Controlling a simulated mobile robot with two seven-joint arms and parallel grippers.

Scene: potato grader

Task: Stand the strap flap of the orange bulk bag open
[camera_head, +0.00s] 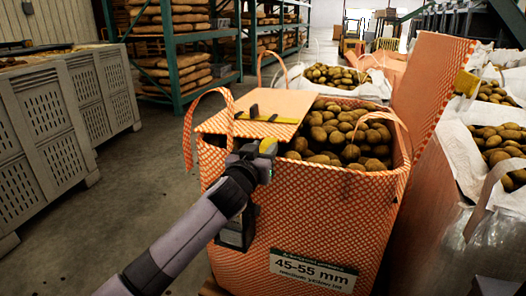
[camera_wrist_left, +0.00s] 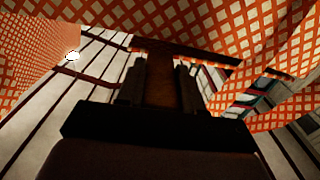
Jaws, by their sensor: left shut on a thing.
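The orange bulk bag (camera_head: 320,215), checked and labelled 45-55 mm, stands full of potatoes. Its strap flap (camera_head: 275,129) lies roughly level over the left part of the mouth, with a yellow strap and a black piece on top. A second flap (camera_head: 428,90) stands upright at the right. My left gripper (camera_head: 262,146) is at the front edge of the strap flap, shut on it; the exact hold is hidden. In the left wrist view, the gripper (camera_wrist_left: 160,78) has a brownish strip between its fingers below a dark bar. My right gripper is not in view.
Loop handles, one at the left (camera_head: 205,112), rise from the bag's corners. White-lined potato bags (camera_head: 505,118) crowd the right side. Grey slatted crates (camera_head: 50,125) stand at the left, and a green rack (camera_head: 172,55) behind. The floor between crates and bag is clear.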

